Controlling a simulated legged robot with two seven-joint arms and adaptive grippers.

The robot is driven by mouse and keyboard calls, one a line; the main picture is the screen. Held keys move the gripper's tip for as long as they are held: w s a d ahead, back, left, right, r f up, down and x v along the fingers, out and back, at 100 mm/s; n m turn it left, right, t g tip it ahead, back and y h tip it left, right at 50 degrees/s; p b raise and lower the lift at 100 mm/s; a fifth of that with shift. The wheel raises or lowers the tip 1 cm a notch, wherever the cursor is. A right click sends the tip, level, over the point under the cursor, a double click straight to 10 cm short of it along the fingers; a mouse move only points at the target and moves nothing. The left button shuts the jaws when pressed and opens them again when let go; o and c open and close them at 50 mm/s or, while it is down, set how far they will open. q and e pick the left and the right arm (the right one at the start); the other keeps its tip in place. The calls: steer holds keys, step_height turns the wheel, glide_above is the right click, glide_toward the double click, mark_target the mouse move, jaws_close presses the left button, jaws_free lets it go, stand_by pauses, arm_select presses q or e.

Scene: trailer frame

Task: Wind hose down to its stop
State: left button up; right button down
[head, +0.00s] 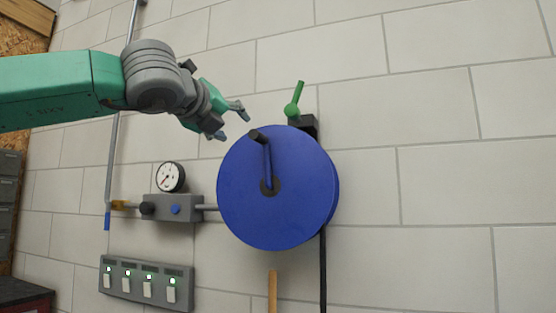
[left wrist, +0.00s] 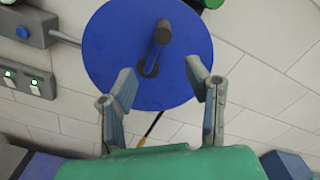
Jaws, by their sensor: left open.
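A blue hose reel (head: 238,205) is mounted on the tiled wall; it also fills the upper middle of the left wrist view (left wrist: 105,50). A dark crank arm with a black knob (head: 256,136) stands on its face, pointing up from the hub. The knob also shows in the left wrist view (left wrist: 163,32). A black hose (head: 323,270) hangs straight down from the reel's right side; its end is out of view. My left gripper (head: 235,124) is open and empty, just up and left of the knob, apart from it. My right gripper is not in view.
A green lever (head: 293,104) sits at the reel's upper right. A pressure gauge (head: 171,177) and grey valve block (head: 172,208) are left of the reel. A switch panel (head: 147,284) with several lit switches is below. A wooden stick (head: 272,291) stands under the reel. The wall at right is clear.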

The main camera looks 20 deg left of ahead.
mark_target(259, 142)
arm_select(q)
steer(key=w+p, duration=0.1)
steer(key=w, duration=0.5)
steer(key=w+r+p, duration=0.1)
steer(key=w, duration=0.2)
steer(key=shift+d+r+p, duration=0.1)
steer(key=shift+d+p, duration=0.25)
steer(key=shift+d, duration=0.05)
steer(key=w+a, duration=0.2)
steer(key=w, duration=0.1)
steer(key=w+p, duration=0.1)
steer(key=shift+w+a+f, duration=0.35)
steer(key=shift+a, duration=0.05)
steer(key=shift+s+d+r, duration=0.1)
steer(key=shift+d+r, duration=0.05)
steer(key=shift+d, duration=0.85)
jaws_close()
steer(key=shift+a, duration=0.15)
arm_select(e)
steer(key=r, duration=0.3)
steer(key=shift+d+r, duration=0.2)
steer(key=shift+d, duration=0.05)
